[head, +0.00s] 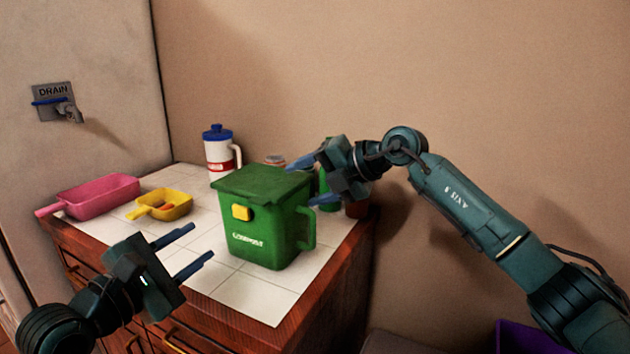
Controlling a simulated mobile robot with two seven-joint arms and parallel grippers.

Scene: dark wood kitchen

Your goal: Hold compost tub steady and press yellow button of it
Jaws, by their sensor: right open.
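The green compost tub (265,236) stands upright on the tiled counter, with its lid shut and a handle on its right side. Its yellow button (242,212) is on the front face near the top left, just under the lid. My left gripper (202,249) is open and empty, in front and to the left of the tub, its blue fingers pointing toward it and apart from it. My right gripper (305,182) is open beside the tub's upper right edge, its fingers pointing left. I cannot tell whether its fingertips touch the tub.
A pink scoop (95,197) and a yellow scoop (165,206) lie on the left of the tiled counter (245,293). A white jug with a blue lid (220,153) stands behind the tub. Small items behind my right gripper are partly hidden. A drain sign (53,97) hangs left.

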